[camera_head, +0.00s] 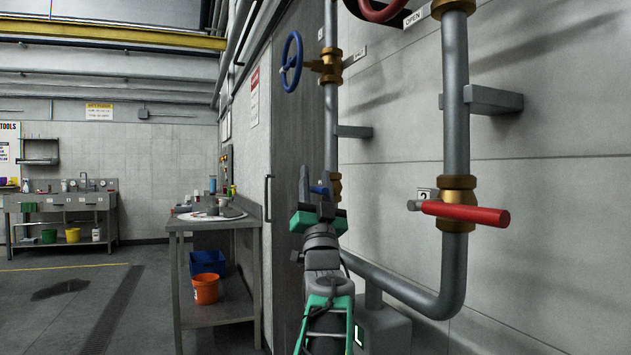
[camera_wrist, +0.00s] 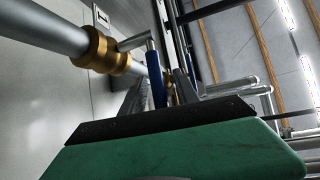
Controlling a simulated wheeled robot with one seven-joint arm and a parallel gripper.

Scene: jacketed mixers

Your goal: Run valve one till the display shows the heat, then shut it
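Valve one is a brass fitting (camera_wrist: 98,50) on a grey pipe, beside a plate marked 1 (camera_wrist: 100,16) in the wrist view. Its blue lever (camera_wrist: 157,80) stands between the two fingers of my gripper (camera_wrist: 160,88), with gaps seeming to show on both sides. In the head view my gripper (camera_head: 317,190) is at the lever, its fingers apart; the brass body (camera_head: 335,184) is partly hidden behind it, and only a little of the blue lever (camera_head: 320,190) shows. No display or reading shows in either view.
Valve two, with a red lever (camera_head: 465,212), sits on the thicker pipe at right. A blue handwheel (camera_head: 291,62) is above my gripper, and a red handwheel (camera_head: 382,8) is at the top. A steel table (camera_head: 215,222) stands left; floor beyond is open.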

